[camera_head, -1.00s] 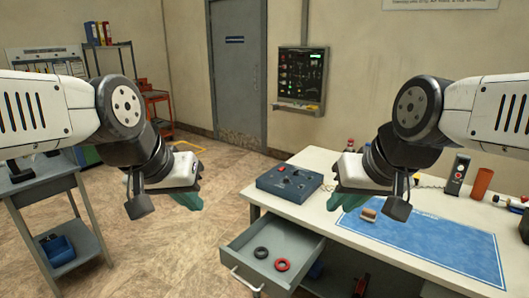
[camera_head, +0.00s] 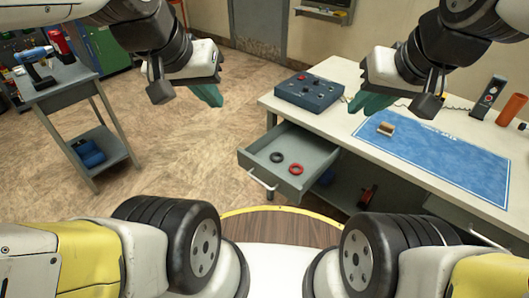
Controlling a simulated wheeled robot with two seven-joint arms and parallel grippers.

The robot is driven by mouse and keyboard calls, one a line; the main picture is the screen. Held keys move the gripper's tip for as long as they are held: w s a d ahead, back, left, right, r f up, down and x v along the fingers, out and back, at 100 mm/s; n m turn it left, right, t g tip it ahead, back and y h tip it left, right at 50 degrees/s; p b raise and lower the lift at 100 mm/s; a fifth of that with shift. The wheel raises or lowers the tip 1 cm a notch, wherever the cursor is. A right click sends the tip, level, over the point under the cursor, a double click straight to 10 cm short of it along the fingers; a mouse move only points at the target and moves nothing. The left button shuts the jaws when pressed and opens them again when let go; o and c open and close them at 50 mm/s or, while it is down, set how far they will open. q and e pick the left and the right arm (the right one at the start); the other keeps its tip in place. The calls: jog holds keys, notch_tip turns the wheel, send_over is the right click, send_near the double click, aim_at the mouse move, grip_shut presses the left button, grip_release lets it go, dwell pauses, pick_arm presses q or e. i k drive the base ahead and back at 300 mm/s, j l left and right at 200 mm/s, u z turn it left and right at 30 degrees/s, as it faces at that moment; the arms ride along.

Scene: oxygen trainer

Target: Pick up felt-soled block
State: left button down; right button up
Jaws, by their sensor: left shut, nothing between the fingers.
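A small tan and brown block (camera_head: 386,128), which looks like the felt-soled block, lies on the blue mat (camera_head: 440,160) near its left end. Its underside is hidden. My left gripper (camera_head: 208,96) has green fingers, is shut and empty, and hangs over the floor left of the workbench. My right gripper (camera_head: 370,104) is raised and appears just left of the block in the picture, apart from it. The angle does not show whether its green fingers are open.
The workbench (camera_head: 345,72) carries a dark control box (camera_head: 308,92), a handheld device (camera_head: 488,97) and an orange cylinder (camera_head: 511,109). An open drawer (camera_head: 303,183) juts out, holding a black ring (camera_head: 276,157) and a red ring (camera_head: 296,169). A grey cart (camera_head: 70,80) stands at left.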

aim_at(386, 129)
jog(key=i+l+z, duration=0.2)
jog(key=l+z, duration=0.2)
jog(key=i+l+z, duration=0.5)
jog(key=z, duration=0.25)
